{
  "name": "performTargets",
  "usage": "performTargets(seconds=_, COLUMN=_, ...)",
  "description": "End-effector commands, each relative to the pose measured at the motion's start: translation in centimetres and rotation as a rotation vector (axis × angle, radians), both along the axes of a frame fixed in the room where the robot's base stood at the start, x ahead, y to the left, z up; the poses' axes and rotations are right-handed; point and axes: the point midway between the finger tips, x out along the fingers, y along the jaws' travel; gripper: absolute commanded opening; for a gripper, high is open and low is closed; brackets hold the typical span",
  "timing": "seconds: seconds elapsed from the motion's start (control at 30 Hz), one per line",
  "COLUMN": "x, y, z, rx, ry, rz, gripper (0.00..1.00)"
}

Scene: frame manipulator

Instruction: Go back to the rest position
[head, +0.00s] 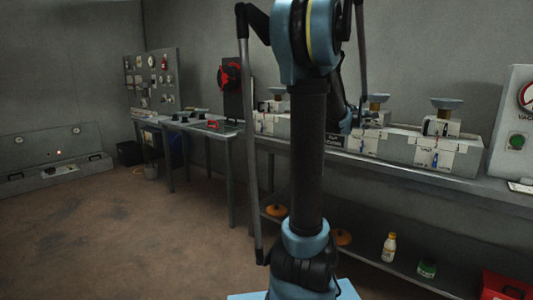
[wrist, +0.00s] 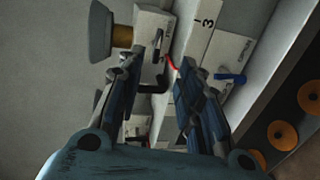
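My arm (head: 307,150) rises in the middle of the head view and hides part of the bench behind it. My gripper (wrist: 154,75) shows in the wrist view with its two dark blue fingers apart and nothing visibly held between them. Beyond the fingers are white boxes, a black bent handle (wrist: 152,87) and a thin red piece. I cannot tell how far the fingertips are from these. In the head view the gripper is small and partly hidden near the boxes on the bench.
A long bench (head: 470,190) carries white-fronted boxes (head: 433,152) with blue handles. Its lower shelf holds orange discs (head: 342,237), a yellow-and-white bottle (head: 389,247) and a green jar (head: 427,268). A red box (head: 503,285) is at the lower right. The floor at the left is clear.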

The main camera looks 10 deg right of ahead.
Motion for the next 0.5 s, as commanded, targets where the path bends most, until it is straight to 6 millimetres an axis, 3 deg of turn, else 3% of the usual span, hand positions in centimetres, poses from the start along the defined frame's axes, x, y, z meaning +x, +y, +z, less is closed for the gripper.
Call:
performTargets(seconds=0.17, x=-1.3, y=3.4, z=-1.2, rx=0.102, ry=-0.025, rz=-0.018, gripper=0.34)
performTargets(seconds=0.5, x=-7.8, y=15.6, z=-7.8, rx=0.502, ry=-0.060, rz=-0.107, gripper=0.34)
